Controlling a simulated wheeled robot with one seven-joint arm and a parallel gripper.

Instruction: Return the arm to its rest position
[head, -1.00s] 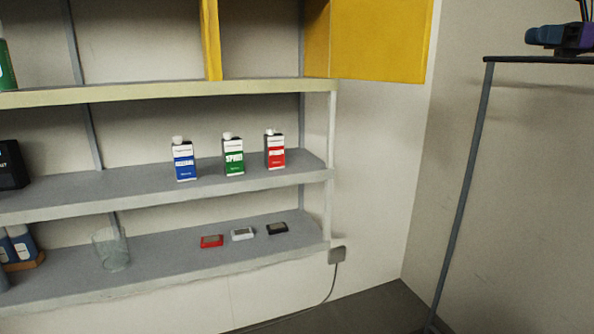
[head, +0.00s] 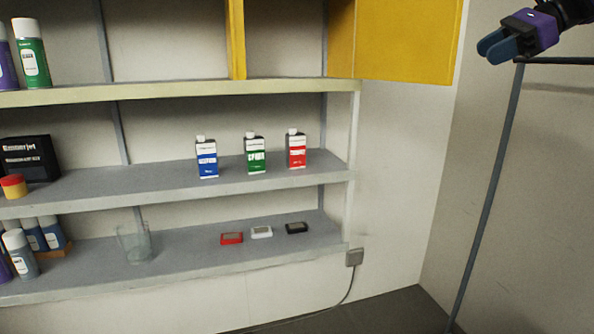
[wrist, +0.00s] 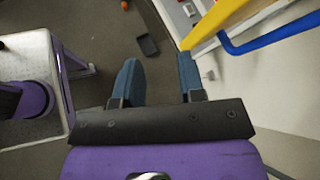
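My gripper (head: 497,46) is raised at the top right of the head view, with blue fingers on a purple body. It is beside the right-hand wall and well apart from the shelves. In the wrist view my gripper (wrist: 158,75) has its two blue fingers spread with a clear gap. Nothing is held between them; the floor shows through the gap.
A shelf unit (head: 300,181) on the left holds blue, green and red bottles (head: 255,160), small devices (head: 261,232), a glass (head: 135,244) and spray cans. A yellow cabinet door (head: 410,40) stands near my gripper. A thin grey post (head: 490,190) is at right.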

